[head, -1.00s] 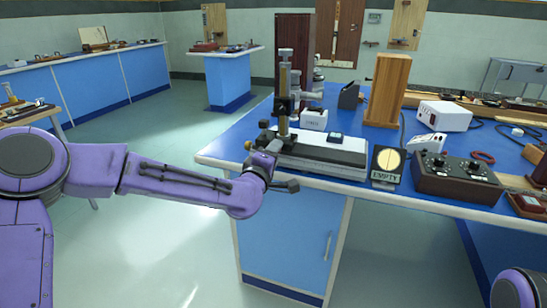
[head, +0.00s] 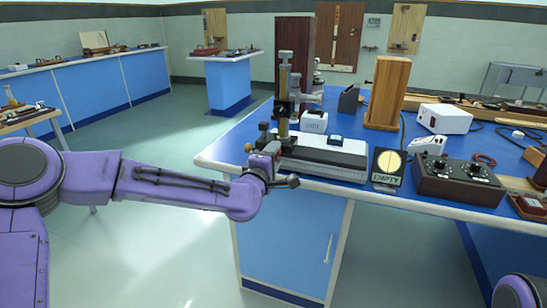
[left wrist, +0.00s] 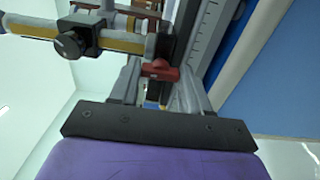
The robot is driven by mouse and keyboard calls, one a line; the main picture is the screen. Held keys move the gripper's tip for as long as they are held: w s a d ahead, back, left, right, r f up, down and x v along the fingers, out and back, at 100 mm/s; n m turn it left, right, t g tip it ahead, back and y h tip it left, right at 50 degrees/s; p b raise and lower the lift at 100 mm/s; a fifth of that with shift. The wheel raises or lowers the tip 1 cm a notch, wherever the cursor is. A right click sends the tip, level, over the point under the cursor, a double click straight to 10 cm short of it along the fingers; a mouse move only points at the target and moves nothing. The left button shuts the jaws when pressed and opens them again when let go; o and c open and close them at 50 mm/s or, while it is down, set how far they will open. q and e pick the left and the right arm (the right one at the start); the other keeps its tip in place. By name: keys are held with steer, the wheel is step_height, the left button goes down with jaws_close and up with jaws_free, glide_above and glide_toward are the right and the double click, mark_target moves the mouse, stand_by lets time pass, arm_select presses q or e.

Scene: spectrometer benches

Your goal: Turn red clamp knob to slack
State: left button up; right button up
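The red clamp knob (left wrist: 160,70) shows in the left wrist view, on the dark mount beside a brass-coloured post (left wrist: 120,42). My left gripper (left wrist: 160,77) has one grey finger on each side of the knob, with the knob near the fingertips. Whether the fingers press on it or leave small gaps is unclear. In the head view, the left gripper (head: 274,154) is at the left end of the grey-and-black bench instrument (head: 325,155), by the foot of its upright post (head: 284,85). My right gripper is out of view.
The instrument stands near the front edge of the blue bench (head: 225,150). An "EMPTY" sign (head: 387,165) and a dark control box (head: 455,180) are to its right. A wooden block (head: 387,92) stands behind. Open floor lies left of the bench.

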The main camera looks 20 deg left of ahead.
arm_select(q)
steer(key=o, duration=0.3)
steer(key=s, duration=1)
steer(key=shift+s+a, duration=0.2)
steer(key=shift+s, duration=0.05)
